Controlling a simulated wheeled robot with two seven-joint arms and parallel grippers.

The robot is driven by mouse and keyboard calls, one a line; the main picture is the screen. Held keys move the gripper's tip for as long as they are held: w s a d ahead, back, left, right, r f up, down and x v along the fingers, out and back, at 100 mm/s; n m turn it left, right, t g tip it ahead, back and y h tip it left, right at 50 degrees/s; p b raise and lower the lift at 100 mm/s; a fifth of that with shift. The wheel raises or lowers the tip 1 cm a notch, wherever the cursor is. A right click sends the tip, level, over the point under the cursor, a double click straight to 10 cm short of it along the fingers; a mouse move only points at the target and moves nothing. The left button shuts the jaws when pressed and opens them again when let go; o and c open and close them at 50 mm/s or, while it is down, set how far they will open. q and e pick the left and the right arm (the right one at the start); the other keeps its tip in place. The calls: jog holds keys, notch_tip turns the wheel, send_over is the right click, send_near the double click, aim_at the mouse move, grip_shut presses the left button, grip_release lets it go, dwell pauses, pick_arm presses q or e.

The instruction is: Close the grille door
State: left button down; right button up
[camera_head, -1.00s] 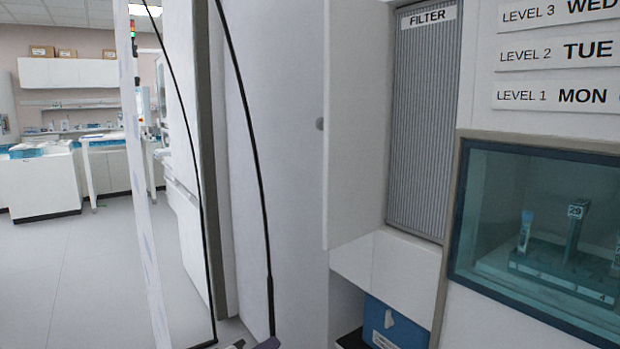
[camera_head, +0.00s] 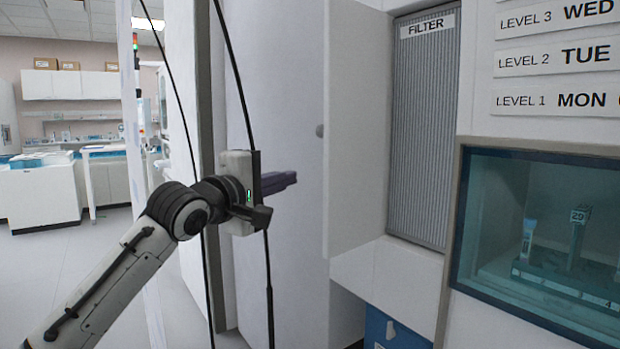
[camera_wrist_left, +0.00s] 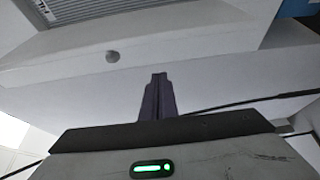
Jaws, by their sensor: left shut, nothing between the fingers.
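The grille door appears to be the white panel (camera_head: 357,110) standing open at the left of the ribbed grey grille (camera_head: 422,140), below the FILTER label. A small grey knob (camera_head: 320,131) sticks out at its left edge. In the left wrist view the knob (camera_wrist_left: 112,57) shows on a white surface, with part of the grille (camera_wrist_left: 90,10) above. My left gripper (camera_head: 292,180) is shut and empty, its dark fingers pointing right, below and left of the knob. The fingertips also show in the left wrist view (camera_wrist_left: 158,76); contact with the panel cannot be told. My right gripper is out of view.
A tinted window (camera_head: 545,235) with a tube rack behind it is at the right, under level signs (camera_head: 557,60). A blue box (camera_head: 395,330) sits in the opening below the grille. Thin black cables (camera_head: 252,100) hang near my left gripper. Open floor lies at the left.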

pick_arm(q)
jog(key=d, duration=0.2)
jog(key=w+d, duration=0.1)
jog(key=d, duration=0.2)
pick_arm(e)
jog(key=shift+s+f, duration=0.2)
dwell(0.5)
